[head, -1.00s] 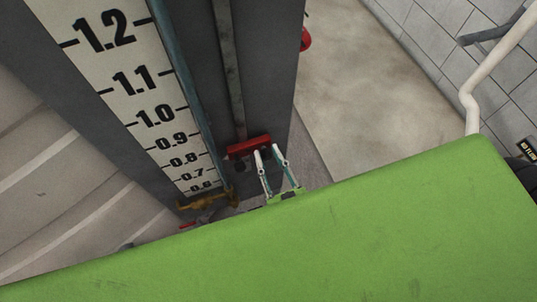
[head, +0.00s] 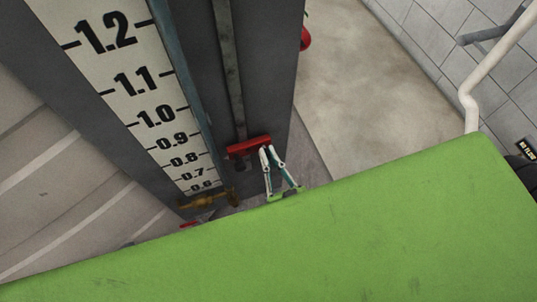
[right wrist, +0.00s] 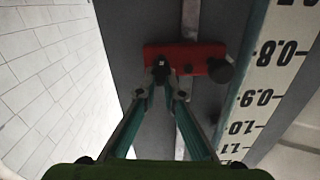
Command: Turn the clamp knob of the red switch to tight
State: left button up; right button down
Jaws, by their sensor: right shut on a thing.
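The red switch (head: 237,150) is a red bar mounted across a grey vertical rail on the dark panel. It also shows in the right wrist view (right wrist: 196,55), with a larger round black knob (right wrist: 221,70) at its right end. A smaller black knob (right wrist: 160,65) is near its left end. My right gripper (head: 268,149) is at the right end of the switch in the head view. In the right wrist view my right gripper (right wrist: 161,84) has its fingertips together on the smaller black knob, which they partly hide. My left gripper is not in view.
A white level scale (head: 150,100) with black numbers runs beside the switch. A brass fitting (head: 203,201) is at its lower end. A white pipe (head: 490,60) runs along the tiled wall at right. My own green body part covers the lower head view.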

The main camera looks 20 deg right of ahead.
jog(key=m, duration=0.2)
jog(key=m+p, duration=0.1)
jog(key=m, duration=0.5)
jog(key=shift+d+f, duration=0.15)
jog(key=shift+d, duration=0.2)
jog(key=m, duration=0.4)
jog(key=shift+d+f, duration=0.15)
jog(key=shift+f, duration=0.1)
jog(key=m+b, duration=0.1)
jog(key=m, duration=0.3)
jog(key=shift+f, duration=0.2)
jog(key=shift+m, duration=0.4)
jog(key=c, duration=2.2)
grip_release()
jog(key=shift+o, duration=0.2)
jog(key=s, duration=1.2)
jog(key=shift+d, duration=0.25)
